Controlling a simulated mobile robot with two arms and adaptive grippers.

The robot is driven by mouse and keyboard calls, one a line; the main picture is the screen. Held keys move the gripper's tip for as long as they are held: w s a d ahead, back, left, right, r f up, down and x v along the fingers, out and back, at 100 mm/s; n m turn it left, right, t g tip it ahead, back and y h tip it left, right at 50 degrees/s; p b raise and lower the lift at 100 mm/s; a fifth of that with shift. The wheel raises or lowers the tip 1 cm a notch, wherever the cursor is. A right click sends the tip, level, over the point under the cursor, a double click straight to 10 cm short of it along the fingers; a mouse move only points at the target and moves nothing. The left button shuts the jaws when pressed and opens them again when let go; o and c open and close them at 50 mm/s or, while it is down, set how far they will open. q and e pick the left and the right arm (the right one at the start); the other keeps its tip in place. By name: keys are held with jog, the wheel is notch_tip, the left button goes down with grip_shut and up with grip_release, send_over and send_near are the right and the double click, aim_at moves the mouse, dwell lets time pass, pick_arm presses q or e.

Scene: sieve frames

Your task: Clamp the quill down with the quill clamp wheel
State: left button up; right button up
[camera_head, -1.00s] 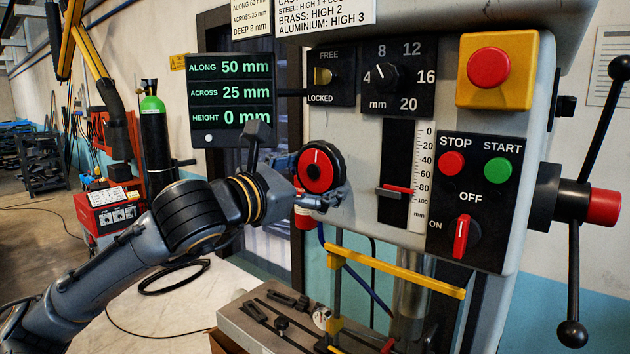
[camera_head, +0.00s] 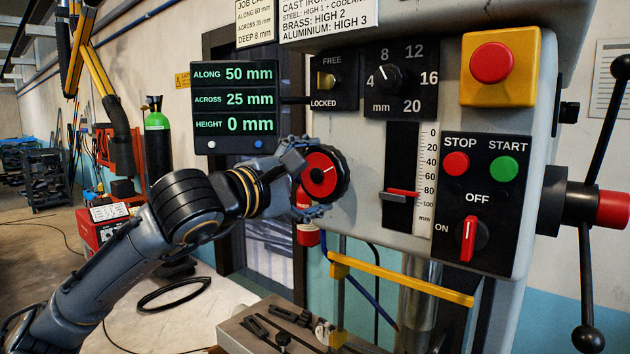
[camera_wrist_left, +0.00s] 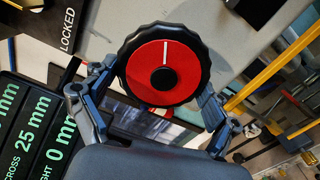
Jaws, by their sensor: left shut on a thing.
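The quill clamp wheel (camera_head: 324,174) is a black knurled wheel with a red face and a white pointer line, on the left side of the drill head. In the head view its line points to the upper right. My left gripper (camera_head: 306,184) is shut on the wheel, one finger above and one below. In the left wrist view the wheel (camera_wrist_left: 163,72) sits between the two fingers of my left gripper (camera_wrist_left: 160,90), which touch its rim from opposite sides. A FREE/LOCKED indicator (camera_head: 326,81) is above the wheel. My right gripper is out of view.
A readout (camera_head: 235,104) shows ALONG 50, ACROSS 25 and HEIGHT 0 mm, just above my left wrist. A yellow guard bar (camera_head: 400,278) and the machine table (camera_head: 240,335) are below. A depth scale (camera_head: 428,175) and a STOP/START panel (camera_head: 474,205) stand to the right.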

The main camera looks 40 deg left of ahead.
pick_arm(q)
jog(key=m, duration=0.5)
jog(key=shift+r+m, duration=0.3)
jog(key=shift+m, duration=0.1)
jog(key=m, duration=0.4)
jog(key=m+p, duration=0.1)
jog(key=m, duration=0.1)
jog(key=shift+d+r, duration=0.2)
jog(key=shift+r, duration=0.05)
jog(key=m, duration=0.2)
jog(key=m+p, duration=0.1)
jog(key=m, duration=0.3)
jog(key=shift+d+r+m, duration=0.1)
jog(key=shift+d+m, duration=0.15)
jog(key=shift+m, duration=0.05)
jog(key=m, duration=0.1)
jog(key=m+p, duration=0.1)
jog(key=m, duration=0.3)
jog(key=shift+d+p, duration=0.25)
jog(key=shift+p, duration=0.05)
jog(key=shift+m, duration=0.3)
jog(key=o, duration=0.9)
jog(key=shift+o, duration=0.2)
jog(key=shift+s, duration=0.1)
